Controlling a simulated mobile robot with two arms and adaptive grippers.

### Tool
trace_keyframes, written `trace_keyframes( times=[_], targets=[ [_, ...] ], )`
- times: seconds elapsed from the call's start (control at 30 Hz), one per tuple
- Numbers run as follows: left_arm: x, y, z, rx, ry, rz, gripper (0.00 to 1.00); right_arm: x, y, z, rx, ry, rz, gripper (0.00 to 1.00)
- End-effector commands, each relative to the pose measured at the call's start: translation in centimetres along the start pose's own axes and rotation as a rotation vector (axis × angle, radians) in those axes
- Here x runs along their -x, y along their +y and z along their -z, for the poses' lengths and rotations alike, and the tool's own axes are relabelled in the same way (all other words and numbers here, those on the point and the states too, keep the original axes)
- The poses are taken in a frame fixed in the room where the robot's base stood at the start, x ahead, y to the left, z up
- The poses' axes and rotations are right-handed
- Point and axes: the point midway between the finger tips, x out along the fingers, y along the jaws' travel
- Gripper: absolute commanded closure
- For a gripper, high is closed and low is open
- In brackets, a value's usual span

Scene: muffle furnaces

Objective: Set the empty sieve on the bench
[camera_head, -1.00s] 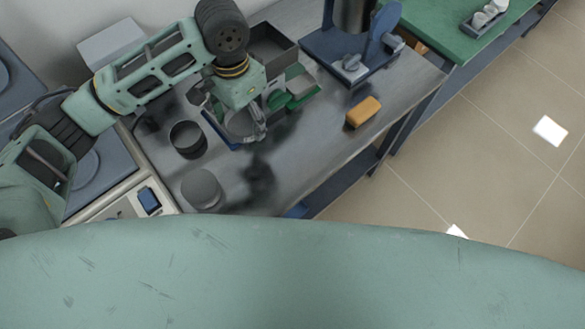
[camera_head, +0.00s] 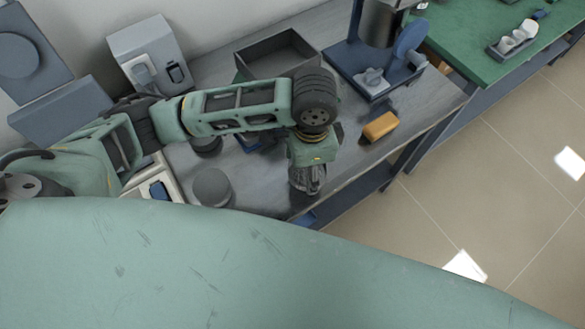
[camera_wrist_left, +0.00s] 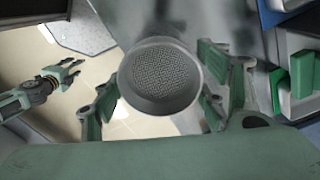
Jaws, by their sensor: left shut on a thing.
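My left gripper (camera_head: 308,186) is over the front part of the grey bench (camera_head: 258,188), pointing down. The left wrist view shows its fingers shut around the sieve (camera_wrist_left: 160,76), a round grey metal ring with a mesh bottom. The mesh looks bare and empty. In the head view the gripper and wrist hide most or all of the sieve, and I cannot tell its height above the bench. My right gripper (camera_wrist_left: 73,73) shows small at the left of the left wrist view, with its fingers apart and nothing between them.
A grey round container (camera_head: 211,188) and a dark one (camera_head: 207,147), partly behind my arm, stand on the bench. An orange block (camera_head: 381,126) lies near the front edge. A grey open box (camera_head: 270,60) and a blue stand (camera_head: 372,84) are behind. Bare bench lies left of the gripper.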

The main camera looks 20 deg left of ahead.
Motion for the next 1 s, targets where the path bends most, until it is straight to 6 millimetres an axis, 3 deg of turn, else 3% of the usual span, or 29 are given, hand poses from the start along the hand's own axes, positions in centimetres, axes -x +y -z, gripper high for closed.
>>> trace_keyframes(
  times=[0.2,0.37,0.6,1.0],
  targets=[
    [-2.1,-2.5,-2.5,0.002,-0.001,0.000,0.61,0.6,-0.1,0.1,0.000,0.001,0.001,0.60],
    [-3.0,-2.9,-3.0,-0.001,-0.001,-0.002,0.61,0.8,-0.1,0.2,0.000,0.002,0.001,0.60],
    [-6.2,-2.9,-2.9,-0.001,0.000,-0.001,0.61,1.3,-0.1,0.3,0.000,0.003,0.001,0.60],
    [-6.8,-2.9,-2.9,-0.001,0.001,0.000,0.61,1.3,-0.1,0.3,0.001,0.003,0.001,0.60]
  ],
)
